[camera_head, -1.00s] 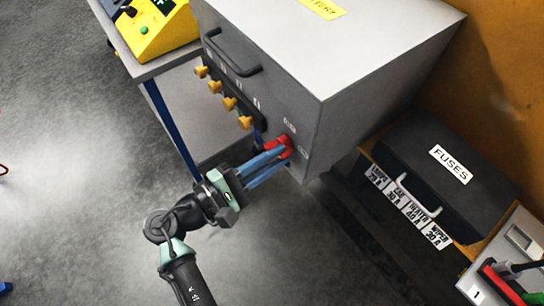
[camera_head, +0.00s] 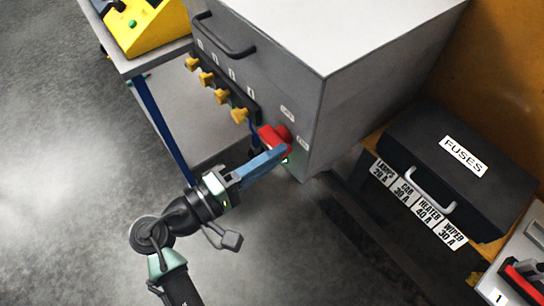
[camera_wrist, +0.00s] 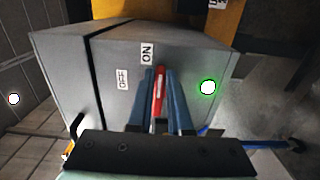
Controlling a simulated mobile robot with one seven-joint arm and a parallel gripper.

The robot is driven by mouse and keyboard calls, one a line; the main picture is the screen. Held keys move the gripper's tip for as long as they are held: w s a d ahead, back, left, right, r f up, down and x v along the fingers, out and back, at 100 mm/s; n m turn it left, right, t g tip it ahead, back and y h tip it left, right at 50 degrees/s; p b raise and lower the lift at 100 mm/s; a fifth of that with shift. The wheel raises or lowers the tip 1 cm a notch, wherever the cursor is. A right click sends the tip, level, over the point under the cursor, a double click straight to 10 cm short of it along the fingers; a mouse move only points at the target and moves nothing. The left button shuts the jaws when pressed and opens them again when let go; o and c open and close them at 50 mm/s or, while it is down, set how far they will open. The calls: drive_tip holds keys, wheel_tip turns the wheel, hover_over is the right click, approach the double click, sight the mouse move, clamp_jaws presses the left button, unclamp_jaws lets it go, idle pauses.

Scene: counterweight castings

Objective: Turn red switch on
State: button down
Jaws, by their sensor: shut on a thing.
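The red switch (camera_head: 273,138) is on the front face of the grey battery box (camera_head: 375,45), near its lower right corner. In the wrist view the red handle (camera_wrist: 159,92) points up toward the ON label (camera_wrist: 147,54), with the OFF label (camera_wrist: 122,78) off to its left. My gripper (camera_head: 279,152) has its blue fingers at the switch. In the wrist view the fingers (camera_wrist: 160,73) are shut on the red handle, one on each side. A green light (camera_wrist: 208,87) glows to the right of the handle.
Several yellow knobs (camera_head: 222,97) and a dark handle (camera_head: 228,40) are on the same box face. A black FUSES case (camera_head: 475,150) sits to the right. A yellow device (camera_head: 140,25) stands on a grey cart at upper left. Open floor lies at left.

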idle(0.4)
drive_tip(key=c, duration=0.8)
unclamp_jaws()
drive_tip(key=shift+c, duration=0.2)
drive_tip(key=shift+a, duration=0.1)
drive_tip(key=b+v, duration=0.1)
drive_tip(key=v, duration=1.2)
